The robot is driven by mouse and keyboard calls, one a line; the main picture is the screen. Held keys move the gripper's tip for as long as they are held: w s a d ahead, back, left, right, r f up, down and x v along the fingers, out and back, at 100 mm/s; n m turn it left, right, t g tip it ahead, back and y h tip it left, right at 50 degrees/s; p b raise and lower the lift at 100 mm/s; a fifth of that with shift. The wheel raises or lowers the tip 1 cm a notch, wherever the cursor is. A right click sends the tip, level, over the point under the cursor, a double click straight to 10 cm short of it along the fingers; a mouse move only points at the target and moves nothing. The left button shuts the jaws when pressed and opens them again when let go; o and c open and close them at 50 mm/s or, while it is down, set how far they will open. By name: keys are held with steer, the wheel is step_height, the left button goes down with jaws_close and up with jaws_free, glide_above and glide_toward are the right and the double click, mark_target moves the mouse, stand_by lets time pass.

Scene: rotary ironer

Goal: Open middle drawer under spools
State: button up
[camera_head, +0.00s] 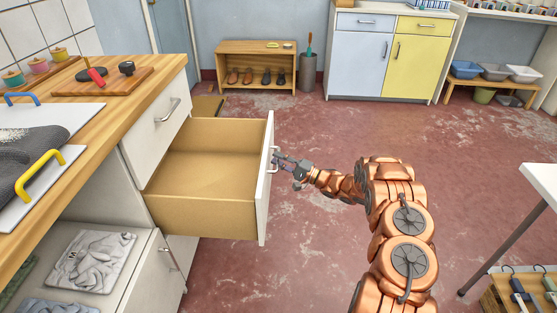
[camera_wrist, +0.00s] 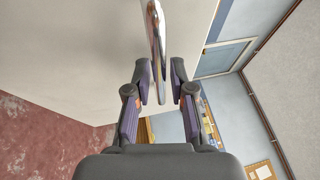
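The drawer (camera_head: 205,216) below the closed top drawer (camera_head: 157,133) is pulled far out of the wooden-topped counter. Its inside is bare wood and looks empty. My gripper (camera_head: 277,160) is at the outer side of its white front (camera_head: 264,200), at the metal handle (camera_head: 271,160). In the wrist view the handle (camera_wrist: 157,40) runs between the two fingers of my gripper (camera_wrist: 162,85), with a gap visible on each side. The fingers are apart. The spools (camera_head: 38,67) stand on a wooden holder at the counter's far left.
A lower cabinet front with a handle (camera_head: 168,258) stands below the open drawer. A shoe rack (camera_head: 255,48) and a grey bin (camera_head: 307,75) stand at the back wall. The red floor (camera_head: 300,125) around the drawer front is clear. A white table (camera_head: 543,180) is at the right.

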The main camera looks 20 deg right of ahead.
steer(key=v, duration=1.1)
steer(key=shift+s+d, duration=0.25)
steer(key=shift+f, duration=0.1)
